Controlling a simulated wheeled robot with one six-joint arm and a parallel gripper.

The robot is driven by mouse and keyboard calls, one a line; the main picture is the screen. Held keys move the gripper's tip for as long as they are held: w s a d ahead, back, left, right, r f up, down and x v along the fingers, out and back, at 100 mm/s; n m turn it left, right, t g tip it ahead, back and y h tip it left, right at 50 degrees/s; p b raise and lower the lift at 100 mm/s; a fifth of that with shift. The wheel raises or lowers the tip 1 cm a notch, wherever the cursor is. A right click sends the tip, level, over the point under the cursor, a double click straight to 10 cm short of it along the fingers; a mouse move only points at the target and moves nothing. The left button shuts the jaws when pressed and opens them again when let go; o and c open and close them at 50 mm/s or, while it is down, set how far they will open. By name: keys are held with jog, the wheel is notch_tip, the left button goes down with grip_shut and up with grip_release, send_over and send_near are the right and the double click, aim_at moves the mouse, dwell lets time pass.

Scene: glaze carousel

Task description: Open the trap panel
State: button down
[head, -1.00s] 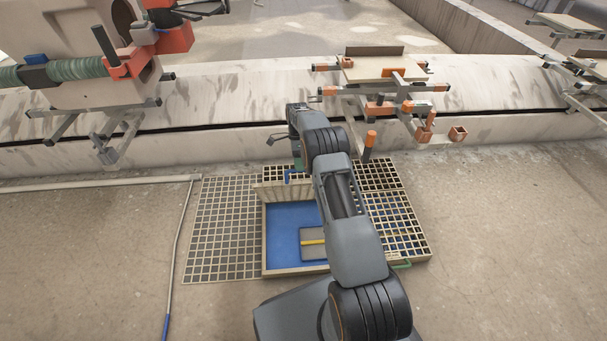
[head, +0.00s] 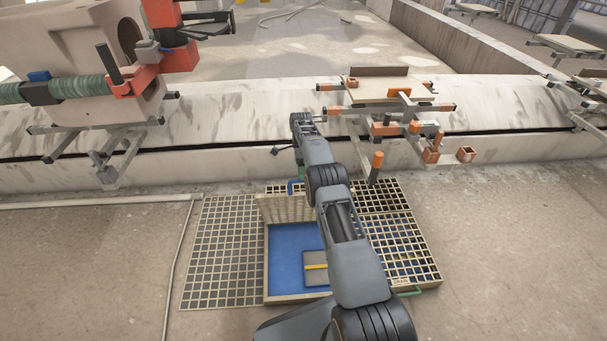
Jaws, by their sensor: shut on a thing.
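The trap panel (head: 284,209) is a pale grid panel over the floor pit. It stands raised along the pit's far side and leaves the blue pit floor (head: 286,262) open to view. A blue handle (head: 294,186) shows at the panel's top edge. My gripper (head: 296,176) is at this handle, shut on it. Its fingers are mostly hidden behind my own arm, which reaches across the right part of the pit.
Inside the pit lies a grey plate (head: 313,274) with a yellow bar. Flat grating (head: 222,250) lies left of the pit, more (head: 404,240) lies right. A low concrete wall (head: 210,165) runs close behind. A clamp frame with orange parts (head: 386,128) overhangs at the right.

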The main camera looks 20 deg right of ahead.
notch_tip(320, 180, down, 2)
jog(key=shift+f, duration=0.1)
jog(key=c, duration=1.2)
grip_release()
jog(key=shift+f, duration=0.1)
jog(key=shift+o, duration=0.5)
